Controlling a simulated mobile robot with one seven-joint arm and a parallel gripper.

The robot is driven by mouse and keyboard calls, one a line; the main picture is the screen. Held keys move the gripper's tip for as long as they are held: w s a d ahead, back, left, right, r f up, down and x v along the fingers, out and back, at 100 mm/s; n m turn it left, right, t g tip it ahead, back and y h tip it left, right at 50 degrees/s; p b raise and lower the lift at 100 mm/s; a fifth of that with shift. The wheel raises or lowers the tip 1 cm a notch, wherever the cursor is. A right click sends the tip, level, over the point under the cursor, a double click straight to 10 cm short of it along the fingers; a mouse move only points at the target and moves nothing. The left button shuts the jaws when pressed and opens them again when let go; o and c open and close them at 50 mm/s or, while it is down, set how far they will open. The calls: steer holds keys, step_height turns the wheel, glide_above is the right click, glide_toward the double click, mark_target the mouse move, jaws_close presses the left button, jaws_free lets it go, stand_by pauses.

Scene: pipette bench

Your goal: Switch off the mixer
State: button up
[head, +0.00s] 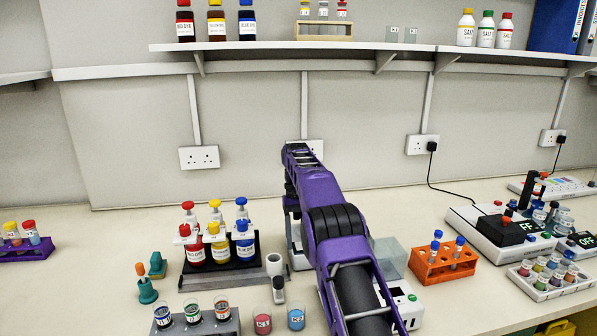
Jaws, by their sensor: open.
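No device in the head view carries a readable mixer label, so I cannot tell for sure which one is the mixer. A white bench device (475,227) with a black front and a pale display stands at the right; the display seems to end in "FF". Another white device (408,302) with a small green light is partly behind my purple arm.
An orange tube rack (444,264) stands right of my arm. A dark bottle stand (222,278) with red, yellow and blue bottles is to its left. Pink (263,323) and blue (296,317) cups stand in front. A shelf (330,46) runs above. The far left bench is mostly clear.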

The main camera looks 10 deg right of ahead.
steer(key=shift+r+t, duration=0.1)
steer(key=shift+t, duration=0.3)
steer(key=shift+s+t, duration=0.2)
steer(key=shift+t, duration=0.2)
